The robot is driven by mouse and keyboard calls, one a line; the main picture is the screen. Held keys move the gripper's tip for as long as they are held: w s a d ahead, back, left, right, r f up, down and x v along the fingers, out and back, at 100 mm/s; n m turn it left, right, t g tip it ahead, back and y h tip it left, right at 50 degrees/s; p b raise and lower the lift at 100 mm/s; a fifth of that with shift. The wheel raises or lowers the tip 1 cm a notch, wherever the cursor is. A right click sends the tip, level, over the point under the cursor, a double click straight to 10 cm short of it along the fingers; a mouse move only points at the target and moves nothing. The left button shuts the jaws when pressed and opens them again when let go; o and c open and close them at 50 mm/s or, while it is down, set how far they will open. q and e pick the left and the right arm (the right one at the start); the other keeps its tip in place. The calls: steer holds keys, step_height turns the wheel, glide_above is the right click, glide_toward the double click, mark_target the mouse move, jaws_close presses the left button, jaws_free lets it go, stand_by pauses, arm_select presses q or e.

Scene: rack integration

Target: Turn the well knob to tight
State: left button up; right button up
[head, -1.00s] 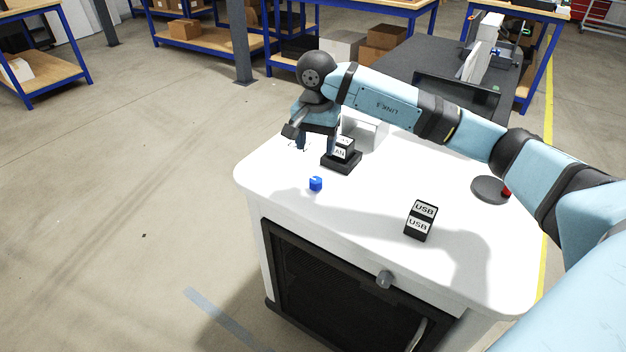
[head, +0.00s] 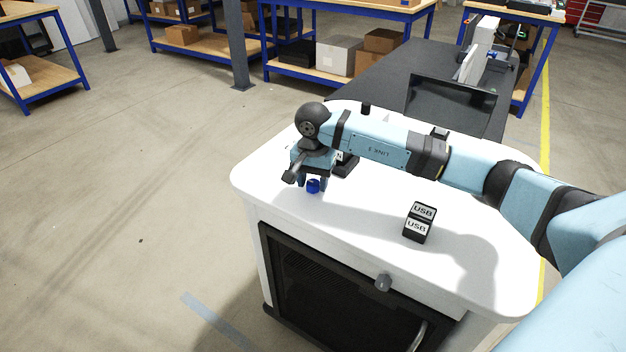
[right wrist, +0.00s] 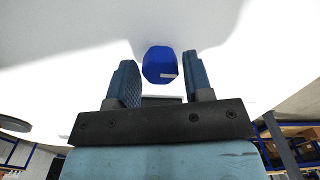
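A small blue knob (head: 313,187) stands on the white top of the cabinet, near its front left edge. In the right wrist view the knob (right wrist: 158,62) is many-sided, with a pale mark on its lower right rim. My right gripper (head: 313,182) is open, pointing down at the knob. In the right wrist view its two fingers (right wrist: 160,72) stand on either side of the knob, with gaps showing on both sides. My left gripper is not in view.
A black USB block (head: 419,222) stands right of the knob on the white top (head: 370,215). A black holder (head: 346,165) sits just behind the gripper, partly hidden. A grey knob (head: 383,283) is on the cabinet front. The top between knob and USB block is clear.

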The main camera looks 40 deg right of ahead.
steer(key=c, duration=0.6)
